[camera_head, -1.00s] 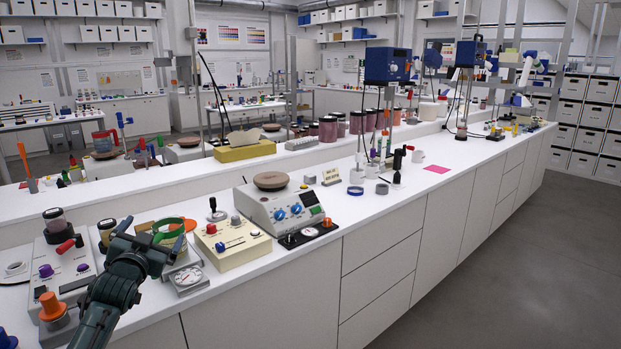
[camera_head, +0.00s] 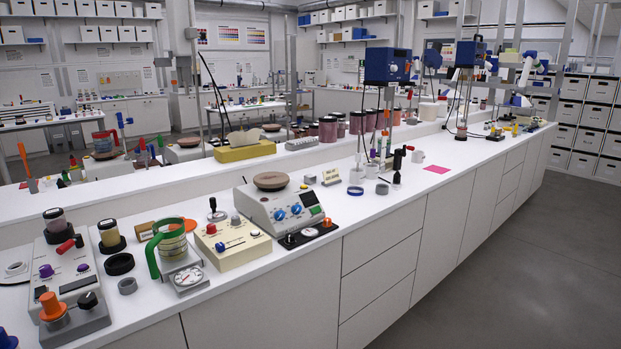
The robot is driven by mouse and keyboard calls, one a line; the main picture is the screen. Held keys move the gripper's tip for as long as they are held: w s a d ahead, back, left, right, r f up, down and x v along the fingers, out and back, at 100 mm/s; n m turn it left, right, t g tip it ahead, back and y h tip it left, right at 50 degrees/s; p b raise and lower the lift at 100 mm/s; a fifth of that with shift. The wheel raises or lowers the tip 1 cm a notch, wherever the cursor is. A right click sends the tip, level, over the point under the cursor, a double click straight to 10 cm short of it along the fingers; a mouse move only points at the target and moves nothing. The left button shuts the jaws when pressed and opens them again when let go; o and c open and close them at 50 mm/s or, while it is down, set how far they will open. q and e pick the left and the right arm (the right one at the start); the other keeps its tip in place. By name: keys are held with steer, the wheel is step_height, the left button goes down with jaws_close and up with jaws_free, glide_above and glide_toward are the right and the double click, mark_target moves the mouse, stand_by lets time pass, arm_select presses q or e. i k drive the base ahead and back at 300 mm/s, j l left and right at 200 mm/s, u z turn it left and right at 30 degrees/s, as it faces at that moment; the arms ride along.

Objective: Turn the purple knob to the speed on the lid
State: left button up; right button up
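A grey-white device (camera_head: 72,286) stands at the left front of the bench. A purple knob (camera_head: 46,271) sits on its upper left part, and a second, smaller purple spot (camera_head: 83,267) shows to its right. Any marks around the knob are too small to read. A jar with a dark lid (camera_head: 54,213) stands at the device's back. Another dark-lidded jar (camera_head: 108,232) stands to its right on a dark base. I cannot read any speed on either lid. Neither gripper is in view.
An orange knob (camera_head: 52,306) and a black knob (camera_head: 88,300) are at the device's front. A red-tipped lever (camera_head: 66,245) lies across its back. A black ring (camera_head: 119,264) and grey ring (camera_head: 128,286) lie between.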

mark_target(45, 270)
steer(key=j+u, duration=0.1)
steer(key=u, duration=0.8)
steer(key=i+j+u, duration=0.1)
steer(key=u, duration=0.35)
